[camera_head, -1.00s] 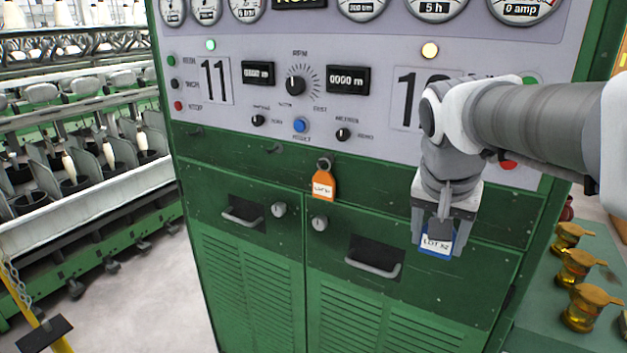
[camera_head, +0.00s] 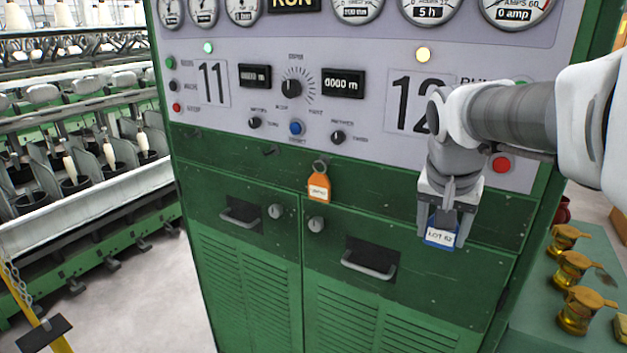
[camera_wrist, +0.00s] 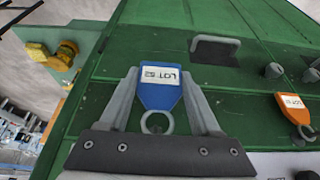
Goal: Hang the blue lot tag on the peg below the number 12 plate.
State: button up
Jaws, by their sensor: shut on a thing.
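My gripper (camera_head: 443,233) is shut on the blue lot tag (camera_head: 440,238), in front of the green cabinet's upper right. The tag hangs below the fingers with its white LOT 52 label facing out. In the wrist view the tag (camera_wrist: 160,92) lies between the two fingers (camera_wrist: 160,80), with its metal ring (camera_wrist: 157,123) toward the gripper body. The number 12 plate (camera_head: 397,100) is on the grey panel above, partly covered by my arm. The peg below it does not show; my gripper may hide it.
An orange tag (camera_head: 319,187) hangs on a peg left of my gripper. Another bare peg (camera_head: 271,150) sticks out further left, below the 11 plate (camera_head: 212,83). Brass cups (camera_head: 573,268) stand on a surface at right.

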jog(key=w+d+f, duration=0.1)
jog(key=w+d, duration=0.2)
jog(key=w, duration=0.2)
jog(key=shift+d+f, duration=0.25)
jog(key=shift+f, duration=0.05)
dwell(0.4)
jog(key=shift+w, duration=0.1)
dwell(0.5)
jog(key=o, duration=1.4)
